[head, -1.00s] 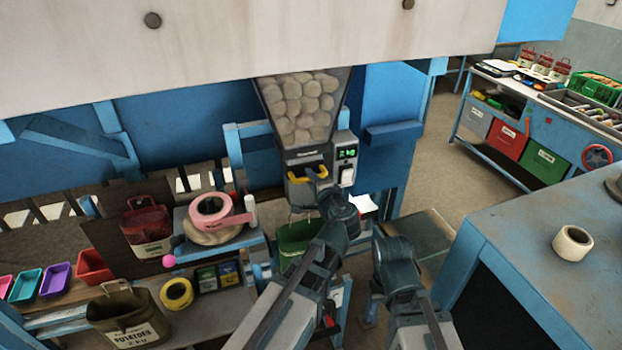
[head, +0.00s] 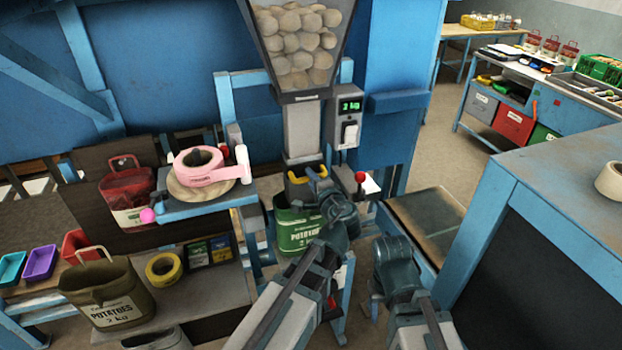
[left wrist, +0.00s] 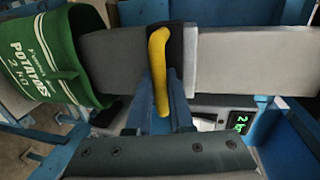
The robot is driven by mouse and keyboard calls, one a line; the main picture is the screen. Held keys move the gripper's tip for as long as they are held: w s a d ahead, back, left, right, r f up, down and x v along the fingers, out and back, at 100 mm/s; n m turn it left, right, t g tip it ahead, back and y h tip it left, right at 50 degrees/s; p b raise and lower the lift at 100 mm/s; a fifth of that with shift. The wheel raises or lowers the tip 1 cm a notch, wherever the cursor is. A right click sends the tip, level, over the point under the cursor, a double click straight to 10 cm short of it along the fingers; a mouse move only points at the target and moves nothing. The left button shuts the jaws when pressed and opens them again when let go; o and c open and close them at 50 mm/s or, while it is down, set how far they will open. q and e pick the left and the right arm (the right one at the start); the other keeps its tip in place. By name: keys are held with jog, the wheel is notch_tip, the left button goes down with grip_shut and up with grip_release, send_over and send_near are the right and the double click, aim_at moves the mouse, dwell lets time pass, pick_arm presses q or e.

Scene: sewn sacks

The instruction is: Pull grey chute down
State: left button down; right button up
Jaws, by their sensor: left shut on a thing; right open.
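The grey chute (head: 301,130) hangs below the hopper (head: 302,50) of potatoes. Its lower sleeve carries a yellow handle (head: 318,173). My left gripper (head: 326,188) is at this handle. In the left wrist view the left jaws (left wrist: 161,100) are shut on the yellow handle (left wrist: 159,62), and the grey chute (left wrist: 250,62) runs sideways across the picture. The sleeve's lower end reaches into the mouth of the green potato sack (head: 297,232), which also shows in the left wrist view (left wrist: 45,60). My right gripper (head: 388,246) is open and empty, right of the sack; its fingertips are hard to make out.
A control box (head: 346,122) reading 2 kg sits right of the chute. A pink tape roll (head: 202,173) rests on a blue stand to the left. An olive sack (head: 105,292) and a yellow tape roll (head: 164,268) stand on the lower left bench. A blue-framed table (head: 530,200) is at right.

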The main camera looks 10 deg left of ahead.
pick_arm(q)
jog(key=shift+s+f, duration=0.15)
jog(key=shift+f, duration=0.1)
pick_arm(e)
jog(key=shift+s+f, duration=0.1)
jog(key=shift+f, duration=0.1)
pick_arm(q)
jog(key=c, duration=0.8)
grip_release()
